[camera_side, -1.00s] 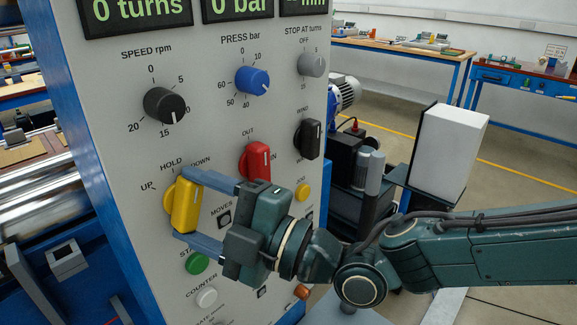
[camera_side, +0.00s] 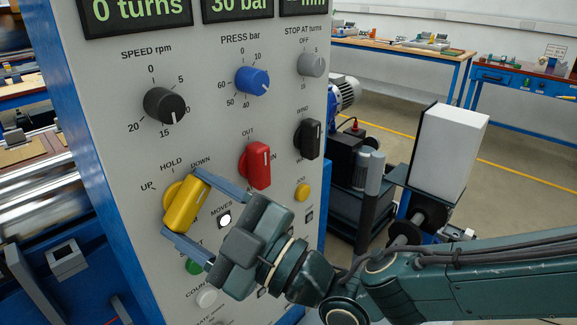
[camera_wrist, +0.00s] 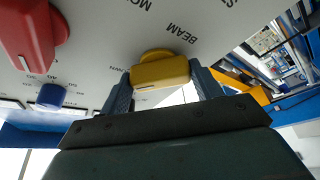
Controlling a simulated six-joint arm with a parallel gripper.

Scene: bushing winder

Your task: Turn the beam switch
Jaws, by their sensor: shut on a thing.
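The beam switch is a yellow knob (camera_side: 187,206) at the lower left of the grey panel, with labels UP, HOLD and DOWN around it. Its handle is tilted, its top leaning right toward DOWN. My gripper (camera_side: 190,211) is shut on this knob, one finger at its upper end and one at its lower end. In the wrist view the yellow knob (camera_wrist: 160,71) sits between my two fingers, near the word BEAM. The gripper is tilted along with the knob.
A red switch (camera_side: 257,165) stands to the right, above the gripper. A white lamp (camera_side: 224,220) by MOVES is lit. A green button (camera_side: 194,266) is partly hidden below the lower finger. The display (camera_side: 237,8) reads 30 bar.

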